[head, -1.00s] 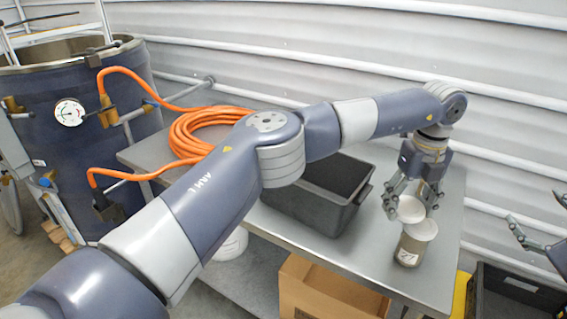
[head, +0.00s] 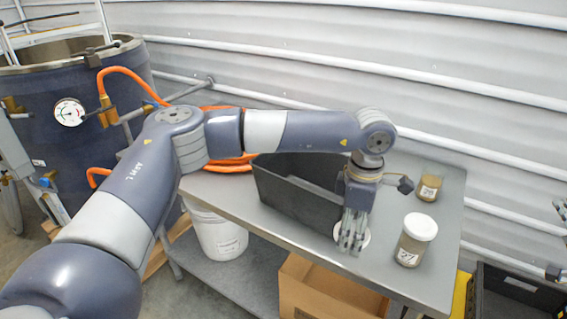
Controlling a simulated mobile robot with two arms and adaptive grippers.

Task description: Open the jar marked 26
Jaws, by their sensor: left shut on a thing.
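My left gripper (head: 351,244) points down over the table beside the black bin, shut on a white lid (head: 366,238). The lid shows only partly behind the fingers, and I cannot tell whether it touches the table. A jar without a lid (head: 429,188), with brownish contents and a small label that seems to read 26, stands upright farther back on the table. A second jar (head: 411,250) stands nearer with its white lid on; its label seems to read 27. Bits of my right gripper (head: 558,240) show at the right edge, mostly out of frame.
The black bin (head: 290,200) stands left of my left gripper on the grey table (head: 390,285). An orange hose (head: 235,163) lies behind my arm. A white bucket (head: 222,240) and a cardboard box (head: 320,295) are below. A dark crate (head: 515,290) is at lower right.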

